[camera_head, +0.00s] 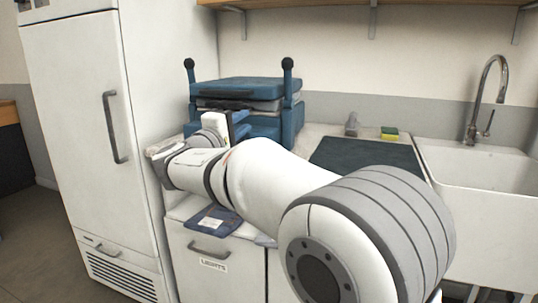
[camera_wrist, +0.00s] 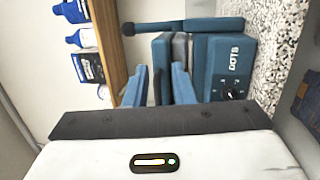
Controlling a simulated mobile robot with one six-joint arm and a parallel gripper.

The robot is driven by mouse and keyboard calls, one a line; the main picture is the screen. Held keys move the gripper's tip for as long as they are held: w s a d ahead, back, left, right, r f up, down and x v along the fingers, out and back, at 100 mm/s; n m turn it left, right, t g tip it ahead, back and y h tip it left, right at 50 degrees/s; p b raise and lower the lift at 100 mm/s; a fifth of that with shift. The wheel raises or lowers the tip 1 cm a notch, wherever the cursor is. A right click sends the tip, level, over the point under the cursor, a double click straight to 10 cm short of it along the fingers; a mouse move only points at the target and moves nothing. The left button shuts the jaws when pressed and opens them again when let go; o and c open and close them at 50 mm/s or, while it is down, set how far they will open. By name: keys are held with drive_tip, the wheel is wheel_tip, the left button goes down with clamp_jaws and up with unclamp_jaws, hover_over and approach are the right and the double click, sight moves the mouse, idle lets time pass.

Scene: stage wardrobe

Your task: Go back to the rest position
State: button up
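My arm reaches forward over the counter in the head view, and my gripper (camera_head: 236,122) is at its far end, in front of a blue press-like machine (camera_head: 240,88). In the wrist view, my gripper (camera_wrist: 160,72) shows two blue fingers standing apart with nothing held between them. The machine (camera_wrist: 228,60), marked "DOTS" and with a dark knob, is beyond the fingers. Its blue and grey plates show through the gap. I cannot tell whether the fingers touch it.
A white fridge (camera_head: 75,110) stands left of the counter. A navy cloth (camera_head: 205,226) lies at the counter's front edge. A dark mat (camera_head: 365,157), a sponge (camera_head: 389,135) and a sink (camera_head: 490,170) are to the right. A wooden shelf (camera_wrist: 105,40) holds bottles.

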drive_tip(key=s+d+m+g+p, duration=0.2)
drive_tip(key=s+d+g+p, duration=0.15)
drive_tip(key=d, duration=0.35)
drive_tip(key=s+d+m+g+y+p, duration=0.1)
drive_tip(key=s+d+g+p, duration=0.3)
drive_tip(key=d, duration=0.3)
drive_tip(key=s+d+m+g+p, duration=0.2)
drive_tip(key=s+d+g+p, duration=0.1)
drive_tip(key=d+p, duration=0.3)
drive_tip(key=s+d+m+g+y+p, duration=0.1)
drive_tip(key=s+m+g+y+p, duration=0.3)
drive_tip(key=s+p, duration=1.1)
drive_tip(key=s+f+m+y, duration=0.1)
drive_tip(key=s+m+y, duration=0.2)
drive_tip(key=s+y, duration=0.2)
drive_tip(key=shift+s+d, duration=0.35)
drive_tip(key=shift+s, duration=0.4)
drive_tip(key=shift+c, duration=0.2)
